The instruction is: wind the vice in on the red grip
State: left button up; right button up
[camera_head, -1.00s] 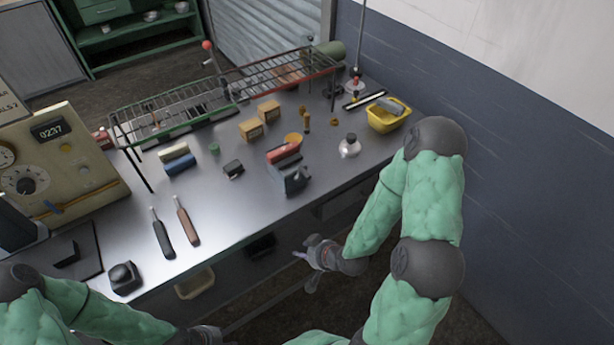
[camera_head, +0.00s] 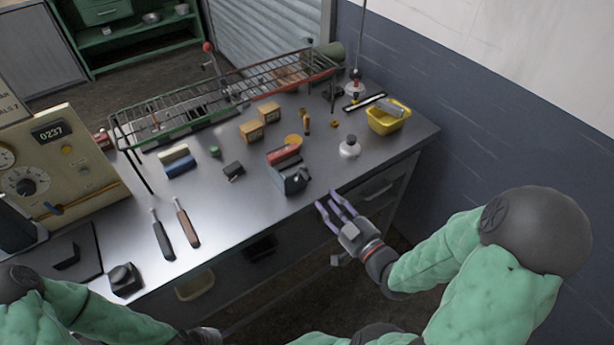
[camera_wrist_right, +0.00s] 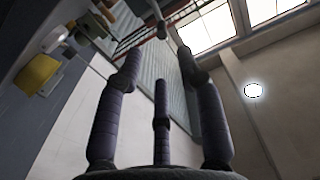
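The grey-blue vice (camera_head: 291,181) stands at the front edge of the bench, right of the middle. The red grip (camera_head: 284,153) lies at the vice's top, on its far side; I cannot tell whether the jaws touch it. My right gripper (camera_head: 332,205) is in front of the bench edge, to the right of the vice and apart from it. Its purple fingers are spread and empty, and they also show open in the right wrist view (camera_wrist_right: 160,85). My left gripper (camera_head: 205,336) shows only as a dark part at the bottom edge; its fingers are hidden.
A wire rack (camera_head: 220,100) spans the back of the bench. A yellow bin (camera_head: 383,124) and a white-based flask (camera_head: 349,147) stand right of the vice. Two handled tools (camera_head: 162,238) (camera_head: 185,225) lie left. Bare bench top (camera_head: 235,205) lies left of the vice.

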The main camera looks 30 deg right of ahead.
aim_at(307, 175)
jog(key=w, duration=0.7)
jog(key=w+a+b, duration=0.1)
jog(key=w, duration=0.2)
jog(key=shift+w+r, duration=0.15)
jog(key=shift+w, duration=0.2)
grip_shut()
